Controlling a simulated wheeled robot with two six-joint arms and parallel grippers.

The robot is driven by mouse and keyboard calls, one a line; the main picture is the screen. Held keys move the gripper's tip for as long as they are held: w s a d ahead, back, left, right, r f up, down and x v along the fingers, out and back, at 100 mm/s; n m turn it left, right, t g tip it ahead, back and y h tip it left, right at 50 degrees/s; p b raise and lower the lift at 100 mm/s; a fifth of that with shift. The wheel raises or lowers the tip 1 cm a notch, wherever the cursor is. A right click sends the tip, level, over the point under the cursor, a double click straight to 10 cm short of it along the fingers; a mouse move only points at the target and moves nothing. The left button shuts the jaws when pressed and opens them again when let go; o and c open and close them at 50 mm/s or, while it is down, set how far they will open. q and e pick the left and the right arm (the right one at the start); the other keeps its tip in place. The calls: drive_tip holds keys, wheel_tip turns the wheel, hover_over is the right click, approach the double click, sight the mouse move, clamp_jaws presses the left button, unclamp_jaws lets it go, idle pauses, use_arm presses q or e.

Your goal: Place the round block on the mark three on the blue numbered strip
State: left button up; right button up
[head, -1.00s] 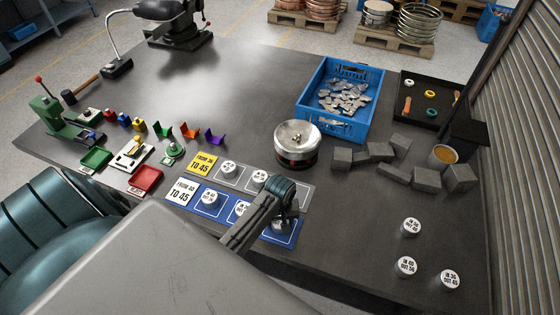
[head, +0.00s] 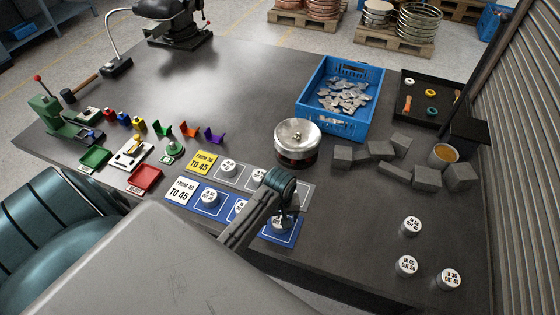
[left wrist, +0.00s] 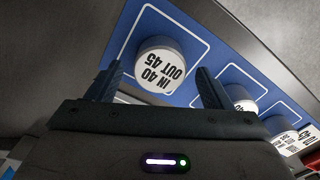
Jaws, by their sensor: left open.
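The round block (head: 279,225), white-topped and marked IN 40 OUT 45, stands upright on the third square of the blue numbered strip (head: 293,238), at the end far from its white label. In the left wrist view the block (left wrist: 160,66) sits inside the square's white outline on the strip (left wrist: 124,50). My left gripper (head: 283,212) is open just above the block and hides part of it in the head view. In the left wrist view its fingers (left wrist: 158,78) appear on either side of the block with gaps. My right gripper is not in view.
Other round blocks (head: 209,198) stand on the strip's first two squares. A grey strip (head: 305,190) with similar blocks lies behind. Loose round blocks (head: 406,265) stand at right. A metal bowl (head: 297,136) and blue crate (head: 325,125) are farther back.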

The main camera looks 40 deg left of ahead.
use_arm(q)
wheel_tip(320, 180, up, 10)
drive_tip(key=b, duration=0.1)
